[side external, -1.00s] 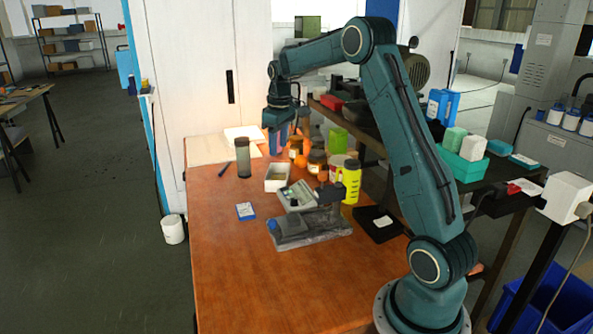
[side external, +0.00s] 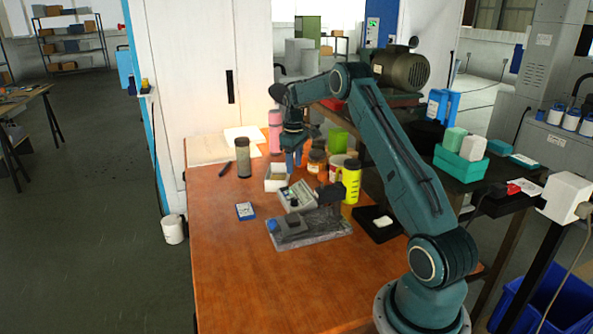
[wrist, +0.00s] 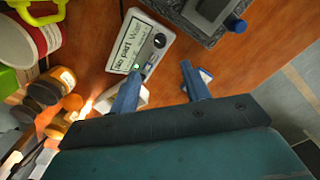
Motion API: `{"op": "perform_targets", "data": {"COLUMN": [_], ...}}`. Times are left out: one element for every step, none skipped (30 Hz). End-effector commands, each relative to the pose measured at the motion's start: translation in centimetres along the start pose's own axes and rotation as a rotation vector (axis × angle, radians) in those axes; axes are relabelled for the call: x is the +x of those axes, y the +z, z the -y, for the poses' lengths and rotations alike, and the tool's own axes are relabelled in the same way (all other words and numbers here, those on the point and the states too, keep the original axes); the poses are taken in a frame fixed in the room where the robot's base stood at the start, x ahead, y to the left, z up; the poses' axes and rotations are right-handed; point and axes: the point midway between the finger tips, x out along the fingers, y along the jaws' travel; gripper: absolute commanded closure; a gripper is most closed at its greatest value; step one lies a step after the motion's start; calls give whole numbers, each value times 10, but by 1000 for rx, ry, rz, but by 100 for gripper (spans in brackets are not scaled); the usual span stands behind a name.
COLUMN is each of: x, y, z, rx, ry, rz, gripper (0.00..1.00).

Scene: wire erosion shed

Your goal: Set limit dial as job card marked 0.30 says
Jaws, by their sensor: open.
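A pale grey box with a label panel and a small black dial (wrist: 160,40) shows in the wrist view; the side view shows this box (side external: 297,195) mid-table. The label is only partly readable, and the dial's setting cannot be read. My gripper (wrist: 162,88) is open and empty, its fingers just short of the box in the wrist picture. In the side view my gripper (side external: 293,155) hangs over the far part of the table, behind the box. A blue-and-white card-like item (side external: 245,211) lies left of the box. No marking of 0.30 is legible.
A grey plate with a blue knob (side external: 272,225) lies in front of the box. An open white tray (side external: 275,184), jars and a yellow bottle (side external: 351,181) crowd behind and to the right. A dark cylinder (side external: 243,157) stands at left. The front left tabletop is clear.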

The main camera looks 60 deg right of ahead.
Motion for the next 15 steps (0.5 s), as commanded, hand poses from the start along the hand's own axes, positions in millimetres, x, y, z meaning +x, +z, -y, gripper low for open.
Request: {"op": "perform_targets", "data": {"x": [4,7,11,14,18,22,26,30,36,41,45,51,56,61,67], "y": [0,0,0,0,0,1,0,0,0,0,0,1,0,0,1], "z": [0,0,0,1,1,1,1,1,1,1,1,1,1,1,1], "rx": [0,0,0,0,0,0,0,0,0,0,0,0,0,0,0], "ry": [-2,-2,-2,-2,-3,-3,-2,-2,-3,-3,-3,-3,-3,-3,-3], "rz": [2,2,2,2,3,3,2,3,3,3,3,3,2,3,3], "gripper": [53,53,53,53,53,53,53,53,53,53,53,53,53,53,53]}}
